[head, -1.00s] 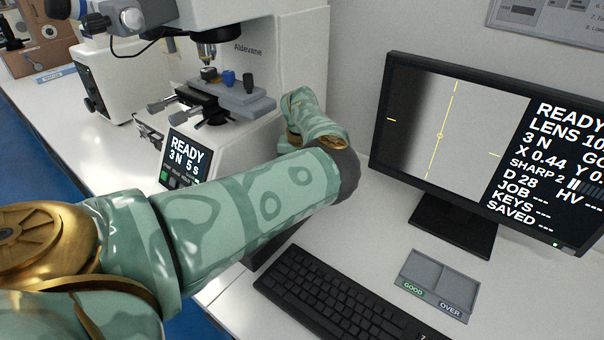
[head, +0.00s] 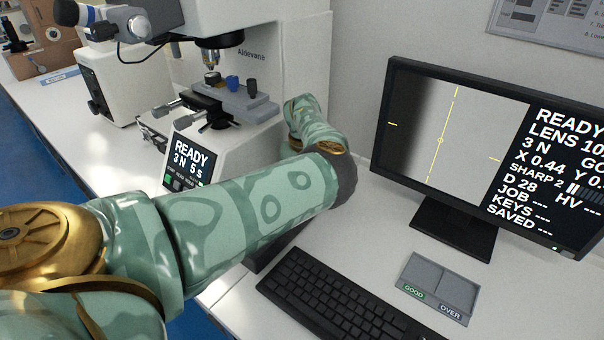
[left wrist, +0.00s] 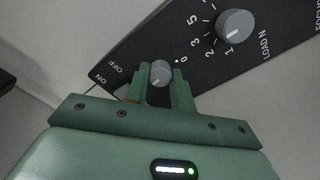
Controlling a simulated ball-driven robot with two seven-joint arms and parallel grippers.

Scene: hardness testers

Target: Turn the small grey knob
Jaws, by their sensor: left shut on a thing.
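In the left wrist view a small grey knob (left wrist: 160,71) with a pale mark sits on a black panel (left wrist: 125,58), near the printed words ON and OFF and a 0. The two green fingers of my left gripper (left wrist: 161,80) stand on either side of the knob, shut on it. In the head view my left arm reaches to the right side of the white tester (head: 292,60); the gripper and the small knob are hidden there. My right gripper is in neither view.
A larger grey knob (left wrist: 235,24) with numbers and LOAD N is close by on the panel. In the head view, a monitor (head: 430,195) showing READY, a keyboard (head: 335,298) and a grey tray (head: 440,287) stand right of my arm. The tester screen (head: 190,160) reads READY, 3 N, 5 s.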

